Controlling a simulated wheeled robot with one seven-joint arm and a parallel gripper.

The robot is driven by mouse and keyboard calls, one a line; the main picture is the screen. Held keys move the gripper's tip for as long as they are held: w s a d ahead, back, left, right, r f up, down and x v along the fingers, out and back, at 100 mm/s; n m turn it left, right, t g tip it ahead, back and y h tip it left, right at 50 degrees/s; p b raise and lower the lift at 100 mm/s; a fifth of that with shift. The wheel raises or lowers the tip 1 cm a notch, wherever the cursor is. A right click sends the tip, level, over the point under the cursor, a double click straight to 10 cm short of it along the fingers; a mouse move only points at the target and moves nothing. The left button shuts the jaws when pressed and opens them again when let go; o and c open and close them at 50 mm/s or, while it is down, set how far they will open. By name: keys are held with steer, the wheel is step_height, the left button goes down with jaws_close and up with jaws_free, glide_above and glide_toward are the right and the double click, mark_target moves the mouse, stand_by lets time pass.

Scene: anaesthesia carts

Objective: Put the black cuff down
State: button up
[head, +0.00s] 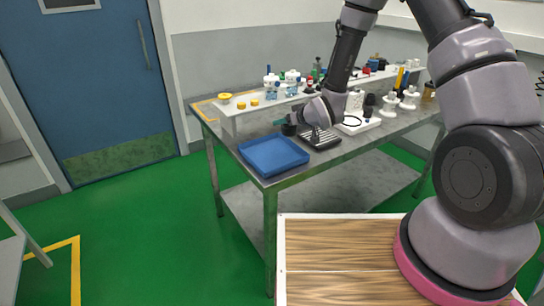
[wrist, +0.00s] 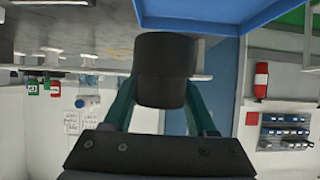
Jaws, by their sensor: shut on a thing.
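The black cuff (wrist: 163,70) fills the middle of the wrist view, between the two teal fingers of my gripper (wrist: 164,92). My gripper is shut on it. In the head view the cuff (head: 289,130) shows as a small dark shape at my gripper (head: 284,125), just behind the blue tray and left of a dark ribbed rack. I cannot tell whether the cuff touches the table or hangs just above it.
The blue tray (head: 273,167) sits at the metal table's front left corner. The dark rack (head: 321,140) is close on the right. A raised shelf (head: 262,103) with yellow rings and bottles stands behind. White holders (head: 389,108) stand farther right.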

steer(key=r+n+g+y, duration=0.1)
steer(key=n, duration=0.1)
glide_above(268, 152)
step_height(268, 152, down, 4)
steer(key=shift+r, duration=0.1)
steer(key=shift+f, duration=2.6)
steer(key=shift+f, duration=0.2)
steer(key=o, duration=1.4)
steer(key=shift+r, duration=0.15)
